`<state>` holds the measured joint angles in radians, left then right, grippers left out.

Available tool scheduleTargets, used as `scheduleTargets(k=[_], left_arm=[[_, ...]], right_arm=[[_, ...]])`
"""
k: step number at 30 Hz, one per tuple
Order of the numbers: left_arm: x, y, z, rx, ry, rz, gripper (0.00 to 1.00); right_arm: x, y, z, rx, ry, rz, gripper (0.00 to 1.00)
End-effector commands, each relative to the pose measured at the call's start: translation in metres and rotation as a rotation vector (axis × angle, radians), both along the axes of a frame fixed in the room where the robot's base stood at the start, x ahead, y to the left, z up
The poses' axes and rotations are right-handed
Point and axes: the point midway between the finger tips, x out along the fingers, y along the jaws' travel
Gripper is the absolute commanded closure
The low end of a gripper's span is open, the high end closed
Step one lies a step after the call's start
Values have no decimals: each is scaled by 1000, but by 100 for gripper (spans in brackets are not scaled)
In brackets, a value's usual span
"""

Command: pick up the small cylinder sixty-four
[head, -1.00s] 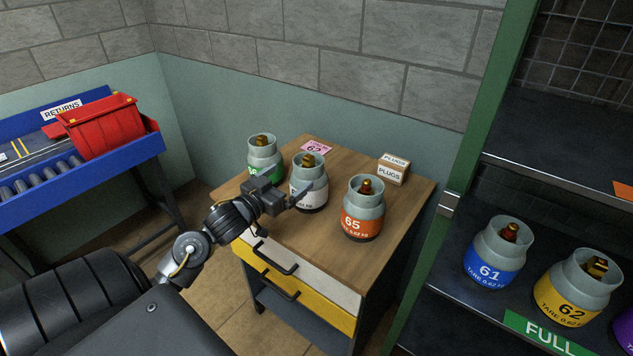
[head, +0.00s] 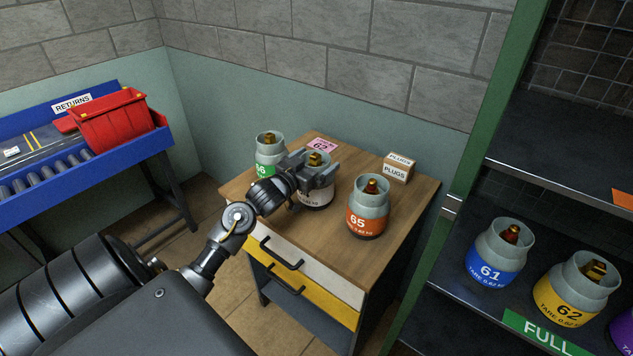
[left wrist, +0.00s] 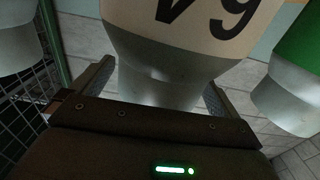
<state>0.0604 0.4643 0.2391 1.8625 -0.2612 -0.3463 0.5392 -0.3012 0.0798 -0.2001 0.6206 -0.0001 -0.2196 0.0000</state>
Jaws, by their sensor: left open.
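The small cylinder sixty-four (head: 318,197) stands upright on the wooden top of a drawer cabinet, grey with a white label and a brass valve. My left gripper (head: 318,172) is open, with its fingers at either side of the cylinder's upper part and hiding some of its label. In the left wrist view the cylinder (left wrist: 165,72) fills the space between the two open fingers (left wrist: 158,92), its number upside down. I cannot tell whether either finger touches it. My right gripper is in neither view.
The green-labelled cylinder (head: 266,168) stands close on the left, and orange cylinder 65 (head: 367,212) on the right. A pink card (head: 321,146) and a plugs box (head: 397,168) lie behind. The shelf at right holds cylinders 61 (head: 490,270) and 62 (head: 566,307).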

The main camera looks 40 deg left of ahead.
Motion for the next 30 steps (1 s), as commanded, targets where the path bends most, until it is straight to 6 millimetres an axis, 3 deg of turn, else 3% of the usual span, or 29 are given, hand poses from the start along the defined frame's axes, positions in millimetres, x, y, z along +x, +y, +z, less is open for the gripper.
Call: scheduleTargets(k=[9, 30], left_arm=[[5, 0, -1, 1, 0, -1, 1], [5, 0, 2, 1, -5, 0, 90]], right_arm=[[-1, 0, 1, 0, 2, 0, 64], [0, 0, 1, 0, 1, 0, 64]])
